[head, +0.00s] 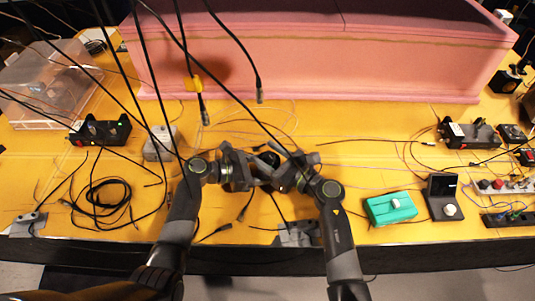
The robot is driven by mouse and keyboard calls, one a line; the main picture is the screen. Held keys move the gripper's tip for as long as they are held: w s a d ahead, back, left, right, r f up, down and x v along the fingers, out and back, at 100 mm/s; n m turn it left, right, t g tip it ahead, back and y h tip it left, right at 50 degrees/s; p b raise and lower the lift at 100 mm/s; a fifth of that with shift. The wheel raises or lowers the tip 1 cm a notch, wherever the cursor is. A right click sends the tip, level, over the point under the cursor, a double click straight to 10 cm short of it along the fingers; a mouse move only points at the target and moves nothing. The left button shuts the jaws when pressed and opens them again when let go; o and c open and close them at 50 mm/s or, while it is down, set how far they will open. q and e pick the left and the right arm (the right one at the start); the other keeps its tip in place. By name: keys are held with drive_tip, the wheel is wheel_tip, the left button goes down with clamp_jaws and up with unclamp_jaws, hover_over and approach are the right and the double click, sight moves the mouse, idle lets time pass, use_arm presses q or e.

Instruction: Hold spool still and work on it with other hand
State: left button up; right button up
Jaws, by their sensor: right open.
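A small dark round thing (268,158), which looks like the spool, sits at the middle of the yellow table, mostly hidden between my two grippers. My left gripper (246,169) comes in from the left and is close against its left side. Its fingers blend into the dark parts, so its opening and any contact are unclear. My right gripper (266,173) comes in from the right, open, with its fingers beside the spool. I cannot tell whether it touches the spool.
A pink foam wall (320,60) stands along the back. Black cables hang in front. A coiled black cable (103,203) and a clear box (50,80) are at left. A teal box (390,208) and a small dark stand (443,197) are at right. Thin wires cross the table.

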drive_tip(key=v, duration=1.1)
drive_tip(key=shift+s+d, duration=0.25)
drive_tip(key=shift+d, duration=0.05)
drive_tip(key=shift+c, duration=0.2)
drive_tip(key=shift+w+f+n+g+y, duration=0.2)
drive_tip(key=shift+w+n+g+y, duration=0.2)
drive_tip(key=shift+g, duration=0.2)
drive_tip(key=shift+w+f+n+g+y, duration=0.2)
drive_tip(key=shift+w+n+g+y, duration=0.15)
drive_tip(key=shift+n+g, duration=0.2)
drive_tip(key=w+d+n+g+y, duration=0.1)
drive_tip(key=g, duration=0.1)
drive_tip(key=w+d+n+g+y, duration=0.1)
drive_tip(key=g, duration=0.1)
drive_tip(key=shift+w+d+r+n, duration=0.1)
drive_tip(key=shift+w+n, duration=0.25)
drive_tip(key=shift+w, duration=0.05)
drive_tip(key=shift+w+d+r+g, duration=0.15)
drive_tip(key=shift+d+g, duration=0.05)
drive_tip(key=shift+g, duration=0.15)
drive_tip(key=shift+w+a+r+n, duration=0.1)
drive_tip(key=shift+w+a+n, duration=0.05)
drive_tip(key=shift+a+n, duration=0.2)
drive_tip(key=x, duration=1.1)
